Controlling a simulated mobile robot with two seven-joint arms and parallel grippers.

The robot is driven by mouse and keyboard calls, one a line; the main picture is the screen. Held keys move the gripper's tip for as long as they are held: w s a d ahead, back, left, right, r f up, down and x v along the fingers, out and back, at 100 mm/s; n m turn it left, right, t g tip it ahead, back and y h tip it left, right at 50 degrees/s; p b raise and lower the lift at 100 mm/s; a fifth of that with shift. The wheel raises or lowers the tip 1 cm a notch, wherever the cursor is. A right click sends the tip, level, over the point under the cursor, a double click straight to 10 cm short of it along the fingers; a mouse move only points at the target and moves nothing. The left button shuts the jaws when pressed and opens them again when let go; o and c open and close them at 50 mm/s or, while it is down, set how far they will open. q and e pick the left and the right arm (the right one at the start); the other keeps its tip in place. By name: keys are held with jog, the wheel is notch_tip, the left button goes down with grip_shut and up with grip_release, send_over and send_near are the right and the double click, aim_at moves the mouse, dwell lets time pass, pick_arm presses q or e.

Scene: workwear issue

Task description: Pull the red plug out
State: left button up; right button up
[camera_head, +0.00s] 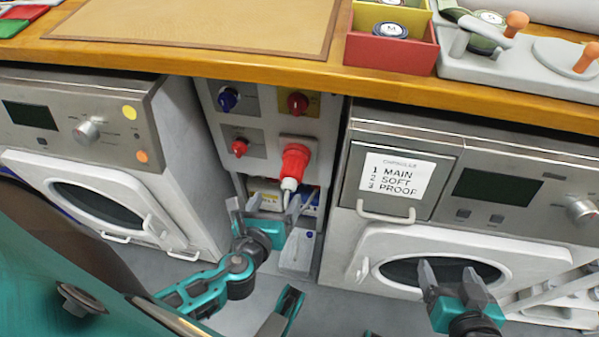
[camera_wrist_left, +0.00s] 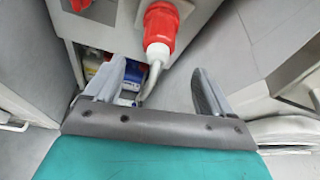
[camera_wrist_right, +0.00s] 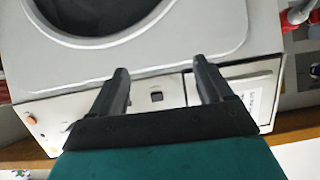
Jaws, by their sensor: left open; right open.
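The red plug (camera_head: 295,162) sits in a socket on the grey panel (camera_head: 262,100) between the two machines. Its white lower end and pale cable point down. In the left wrist view the red plug (camera_wrist_left: 160,27) is ahead of and above the fingertips. My left gripper (camera_head: 265,208) is open and empty, just below and left of the plug, apart from it. The pale cable (camera_wrist_left: 151,82) shows between its fingers in the left wrist view. My right gripper (camera_head: 450,280) is open and empty in front of the right machine's door.
The panel also carries a blue knob (camera_head: 228,98), a red knob (camera_head: 298,103) and a smaller red fitting (camera_head: 240,147). Machines stand at left (camera_head: 80,130) and right (camera_head: 450,200). A wooden counter (camera_head: 200,60) overhangs the panel. Small containers (camera_head: 265,198) sit below it.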

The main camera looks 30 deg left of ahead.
aim_at(289, 178)
pick_arm(q)
jog(key=b+x, duration=0.2)
jog(key=x, duration=1)
jog(key=shift+w+a+f+b, duration=0.1)
jog(key=shift+w+b, duration=0.2)
jog(key=shift+w, duration=0.05)
pick_arm(e)
jog(key=f, duration=0.3)
jog(key=shift+s, duration=0.2)
pick_arm(q)
jog(key=shift+c, duration=0.3)
